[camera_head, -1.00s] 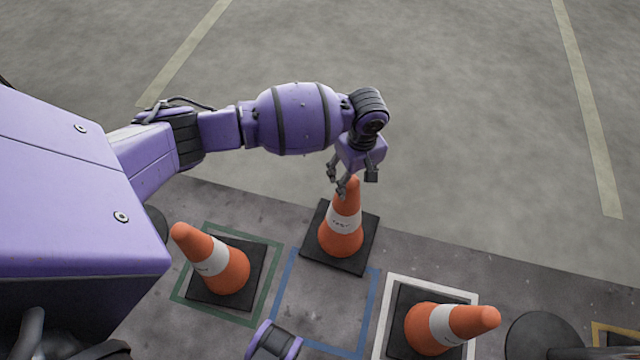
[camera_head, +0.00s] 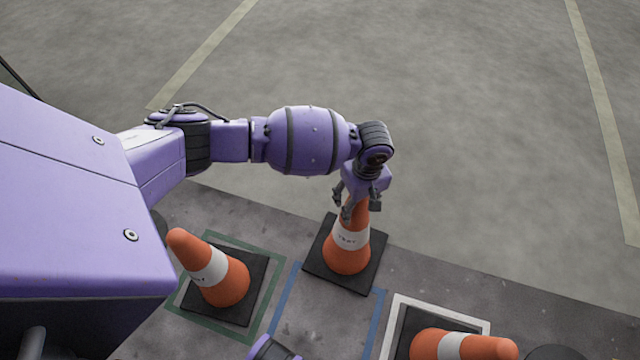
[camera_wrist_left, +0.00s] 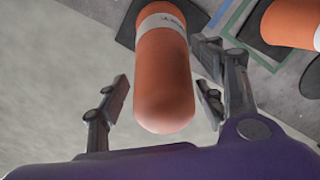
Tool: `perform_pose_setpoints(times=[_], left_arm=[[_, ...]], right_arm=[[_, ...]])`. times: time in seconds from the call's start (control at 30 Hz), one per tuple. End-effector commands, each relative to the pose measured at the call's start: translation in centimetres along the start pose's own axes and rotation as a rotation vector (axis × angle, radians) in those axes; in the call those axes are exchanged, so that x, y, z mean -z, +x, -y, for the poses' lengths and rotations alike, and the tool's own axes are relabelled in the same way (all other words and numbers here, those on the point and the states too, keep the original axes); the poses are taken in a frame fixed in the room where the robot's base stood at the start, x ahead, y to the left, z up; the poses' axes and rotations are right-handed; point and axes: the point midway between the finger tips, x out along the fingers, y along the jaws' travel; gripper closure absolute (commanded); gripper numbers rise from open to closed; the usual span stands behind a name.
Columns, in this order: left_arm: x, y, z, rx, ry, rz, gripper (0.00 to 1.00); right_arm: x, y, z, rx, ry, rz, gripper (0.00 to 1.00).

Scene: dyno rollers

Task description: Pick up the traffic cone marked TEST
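An orange cone (camera_head: 347,255) with a white lettered band stands upright on its black base, behind the blue outline. The lettering is too small to read surely. My left gripper (camera_head: 355,210) is over its tip, with its fingers pointing down and hiding the top. In the left wrist view the cone's rounded tip (camera_wrist_left: 163,100) sits between the two spread fingers (camera_wrist_left: 160,105), with visible gaps on both sides. The left gripper is open. My right gripper is not in view.
Another cone (camera_head: 222,275) stands in the green outline (camera_head: 270,300) at left. A third cone (camera_head: 460,344) is in the white outline (camera_head: 440,304) at lower right. The blue-outlined area (camera_head: 325,320) between them shows no cone. Open concrete floor (camera_head: 480,130) lies beyond.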

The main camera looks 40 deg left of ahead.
Motion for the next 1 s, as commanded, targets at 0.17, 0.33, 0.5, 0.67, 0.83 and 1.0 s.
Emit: perform_pose_setpoints(times=[0.17, 0.33, 0.5, 0.67, 0.83, 1.0], left_arm=[[0.1, -0.3, -0.4, -0.006, 0.002, -0.002, 0.65], [0.1, -0.3, -0.4, -0.007, 0.002, -0.002, 0.88], [0.1, -0.3, -0.4, -0.008, 0.002, -0.002, 1.0], [0.1, -0.6, -0.7, -0.015, 0.002, -0.003, 1.0], [0.1, -0.6, -0.7, -0.015, 0.002, -0.003, 1.0], [0.1, -1.4, -0.7, -0.015, 0.002, -0.002, 1.0]], right_arm=[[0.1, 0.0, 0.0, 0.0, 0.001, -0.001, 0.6], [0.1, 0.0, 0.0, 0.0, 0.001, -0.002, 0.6], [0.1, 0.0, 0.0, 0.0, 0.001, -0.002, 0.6], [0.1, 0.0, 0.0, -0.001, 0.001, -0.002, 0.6], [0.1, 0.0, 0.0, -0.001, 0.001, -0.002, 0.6], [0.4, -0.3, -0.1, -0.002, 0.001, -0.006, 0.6]])
